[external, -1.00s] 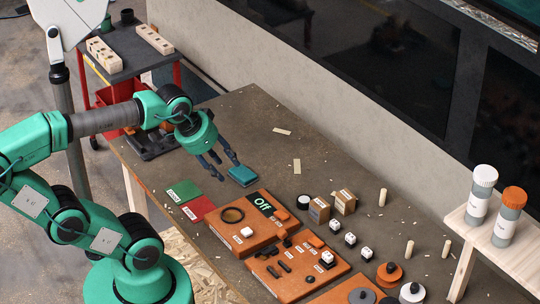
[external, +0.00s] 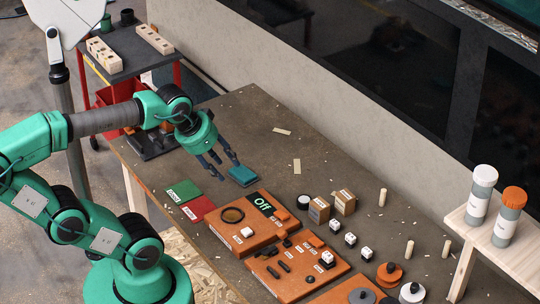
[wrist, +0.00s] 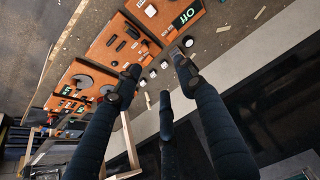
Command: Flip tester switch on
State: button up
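The tester is an orange box (external: 218,226) on the table with a dark display (external: 262,203) that reads "Off" in green. It has a dark round ring on top and a white switch-like block (external: 246,232) near its front. In the wrist view the "Off" display (wrist: 186,16) and a white block (wrist: 150,10) show at the top, upside down. My gripper (external: 223,164) is above the table, up and left of the tester and apart from it. Its three dark fingers (wrist: 160,72) are spread and empty.
Green (external: 183,191) and red (external: 198,208) cards lie left of the tester. Another orange panel (external: 295,270), small boxes (external: 344,202) and white cubes (external: 350,239) stand right. The table's back left is mostly clear.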

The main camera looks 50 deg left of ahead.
jog(key=c, duration=0.8)
jog(key=shift+w+r, duration=0.1)
jog(key=shift+w, duration=0.1)
grip_shut()
jog(key=w+a+f+m+g+h+p, duration=0.1)
jog(key=w+f+m+g+p, duration=0.15)
jog(key=w+m, duration=0.35)
jog(key=w+a+f+m+g+p, duration=0.1)
jog(key=w+f+m+p, duration=0.2)
jog(key=w, duration=0.5)
jog(key=w+a+f+m+g+h+p, duration=0.1)
jog(key=w+a+f+m+g+p, duration=0.1)
jog(key=w+f+m, duration=0.5)
jog(key=shift+w+a+f+m+p, duration=0.25)
jog(key=shift+a+f+m+p, duration=0.2)
jog(key=shift+f+m+p, duration=1.1)
jog(key=shift+f+n+b, duration=0.4)
jog(key=shift+n, duration=0.15)
